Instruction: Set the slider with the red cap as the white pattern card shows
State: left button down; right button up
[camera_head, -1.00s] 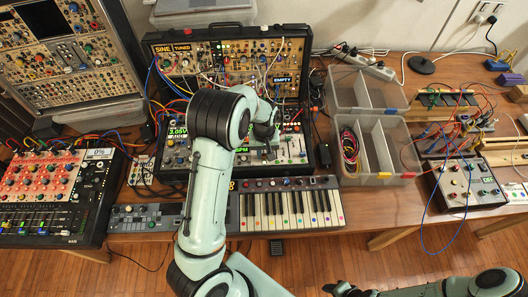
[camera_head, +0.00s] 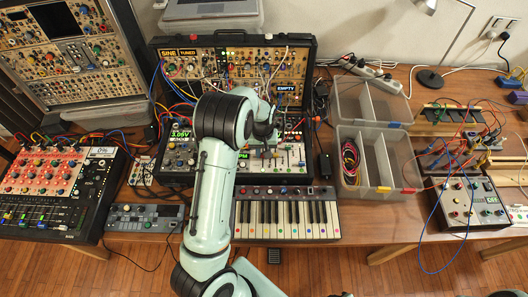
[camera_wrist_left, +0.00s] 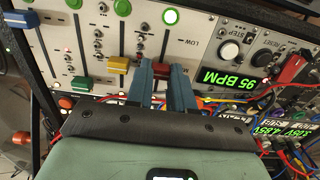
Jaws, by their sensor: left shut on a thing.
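In the left wrist view my left gripper (camera_wrist_left: 163,88) is shut on the red cap (camera_wrist_left: 161,71) of a slider. The cap shows between its two blue-grey fingers, with the dark slot running up from it towards a lit green button (camera_wrist_left: 170,16). A yellow cap (camera_wrist_left: 118,66) and a green cap (camera_wrist_left: 82,84) sit on neighbouring sliders to the left. In the head view my left gripper (camera_head: 267,142) is over the white slider panel (camera_head: 294,156); the arm hides part of it. I cannot make out the white pattern card. Only a dark scrap of my right gripper (camera_head: 347,294) shows at the bottom edge.
A keyboard (camera_head: 285,234) lies in front of the case (camera_head: 313,60). A mixer (camera_head: 95,200) stands at left. A clear divided box (camera_head: 400,150) stands at right, beside a cabled grey box (camera_head: 475,203). Patch cables cross near the gripper in the wrist view.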

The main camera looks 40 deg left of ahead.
pick_arm(q)
jog(key=c, duration=1)
grip_release()
jog(key=shift+o, duration=0.2)
jog(key=shift+r, duration=0.1)
notch_tip(320, 180, up, 13)
